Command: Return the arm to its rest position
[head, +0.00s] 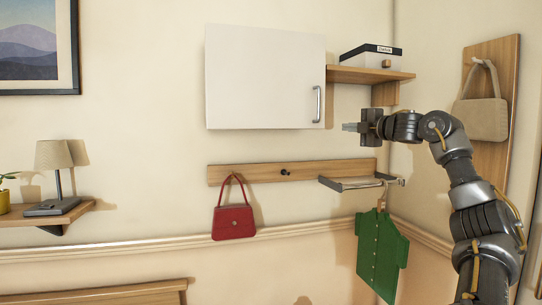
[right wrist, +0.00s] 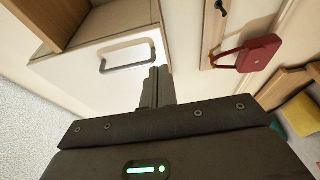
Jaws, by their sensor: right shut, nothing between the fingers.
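My right arm comes in from the right in the head view. Its gripper (head: 349,127) is shut and empty, pointing left, to the right of and a little below the handle of a white cabinet. In the right wrist view the gripper's fingers (right wrist: 160,84) are together, and the cabinet handle (right wrist: 128,54) shows beyond them, with no contact that I can see. The white cabinet door (head: 263,78) is closed. My left gripper is not in view.
A wooden shelf (head: 370,75) holds a box (head: 368,62). Below is a peg rail (head: 260,173) with a red handbag (head: 233,222). A green shirt (head: 381,252) hangs from a metal rack (head: 350,184). A beige bag (head: 482,119) hangs on the right board. A lamp (head: 55,165) stands left.

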